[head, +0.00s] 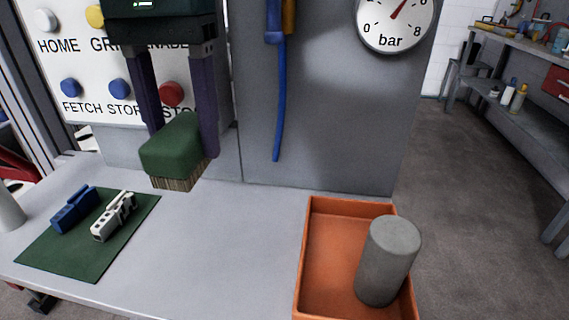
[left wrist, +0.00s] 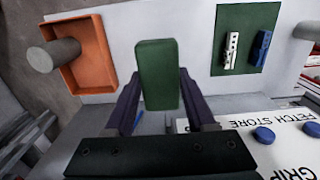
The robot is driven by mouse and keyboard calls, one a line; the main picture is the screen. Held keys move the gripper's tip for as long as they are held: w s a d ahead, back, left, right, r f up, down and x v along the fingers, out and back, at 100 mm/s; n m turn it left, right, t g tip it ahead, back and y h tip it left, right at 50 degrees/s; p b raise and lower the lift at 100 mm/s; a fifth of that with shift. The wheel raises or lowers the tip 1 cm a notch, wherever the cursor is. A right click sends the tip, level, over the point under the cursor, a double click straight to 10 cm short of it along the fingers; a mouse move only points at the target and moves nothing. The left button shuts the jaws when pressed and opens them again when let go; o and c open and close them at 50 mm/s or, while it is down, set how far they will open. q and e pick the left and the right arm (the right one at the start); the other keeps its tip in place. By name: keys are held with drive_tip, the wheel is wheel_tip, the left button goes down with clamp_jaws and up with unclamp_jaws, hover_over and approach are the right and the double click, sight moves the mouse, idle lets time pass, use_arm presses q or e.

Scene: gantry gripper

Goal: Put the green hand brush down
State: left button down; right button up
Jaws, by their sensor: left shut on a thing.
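The green hand brush (head: 172,146) is between the two dark fingers of my left gripper (head: 183,138), which is shut on it. Its pale bristles (head: 178,183) point down over the grey tabletop (head: 222,250). I cannot tell whether the bristles touch the table or hang just above it. In the left wrist view the brush (left wrist: 158,75) sits between the fingertips of my left gripper (left wrist: 157,92), its green top facing the camera. My right gripper is not in view.
A green mat (head: 85,262) holds a blue clamp-like piece (head: 74,210) and a white one (head: 114,216). An orange tray (head: 325,255) holds a grey cylinder (head: 388,260). Table between mat and tray is clear. A button panel (head: 50,90) and gauge (head: 395,20) stand behind.

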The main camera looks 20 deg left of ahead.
use_arm(q)
wheel_tip(320, 180, down, 14)
drive_tip(key=b, duration=0.2)
drive_tip(key=shift+f+b, duration=0.1)
drive_tip(key=shift+b, duration=0.3)
drive_tip(key=shift+c, duration=1.2)
unclamp_jaws()
